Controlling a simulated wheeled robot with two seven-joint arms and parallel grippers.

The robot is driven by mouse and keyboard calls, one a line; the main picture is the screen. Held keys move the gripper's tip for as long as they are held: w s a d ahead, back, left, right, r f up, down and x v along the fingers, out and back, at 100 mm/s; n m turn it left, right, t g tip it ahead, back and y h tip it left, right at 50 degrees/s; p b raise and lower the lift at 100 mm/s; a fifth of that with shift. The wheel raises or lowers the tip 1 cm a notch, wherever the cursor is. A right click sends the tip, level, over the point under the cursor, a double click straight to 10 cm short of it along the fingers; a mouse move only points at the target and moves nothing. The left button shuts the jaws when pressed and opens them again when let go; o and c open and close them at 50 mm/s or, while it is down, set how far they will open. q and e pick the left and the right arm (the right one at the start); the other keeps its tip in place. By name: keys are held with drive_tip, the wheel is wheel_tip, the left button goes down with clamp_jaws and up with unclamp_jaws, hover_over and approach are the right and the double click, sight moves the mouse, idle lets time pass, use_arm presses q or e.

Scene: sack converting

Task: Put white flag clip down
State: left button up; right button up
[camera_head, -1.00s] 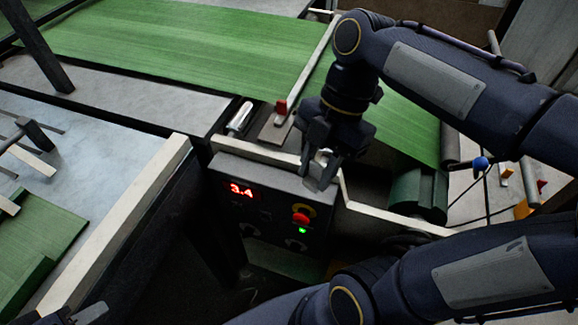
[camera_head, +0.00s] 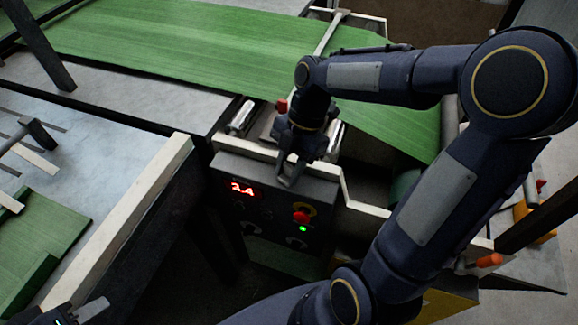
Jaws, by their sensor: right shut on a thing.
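My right gripper (camera_head: 288,180) points down at the top edge of the control box, with its fingers close to the pale rail. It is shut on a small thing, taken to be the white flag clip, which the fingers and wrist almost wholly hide. I cannot tell whether the clip touches the ledge. My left gripper (camera_head: 84,312) shows only in part at the bottom left corner, away from the box. Its jaw opening cannot be made out.
The control box (camera_head: 262,222) has a red display, a red button and a green light. Metal pieces (camera_head: 240,118) lie on the ledge beside my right gripper. A green web (camera_head: 200,50) runs behind. A pale rail (camera_head: 125,220) stands at left.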

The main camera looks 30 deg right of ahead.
drive_tip(key=shift+f, duration=0.2)
drive_tip(key=o, duration=0.9)
drive_tip(key=shift+r, duration=0.1)
drive_tip(key=shift+o, duration=0.2)
drive_tip(key=v, duration=1.1)
drive_tip(key=s+a+f+m+t, duration=0.2)
drive_tip(key=s+m, duration=0.4)
drive_tip(key=m, duration=0.5)
drive_tip(key=s+a+f+m+t, duration=0.3)
drive_tip(key=s+m+t, duration=0.2)
drive_tip(key=m, duration=0.7)
drive_tip(key=shift+s+f, duration=0.35)
drive_tip(key=shift+s, duration=0.7)
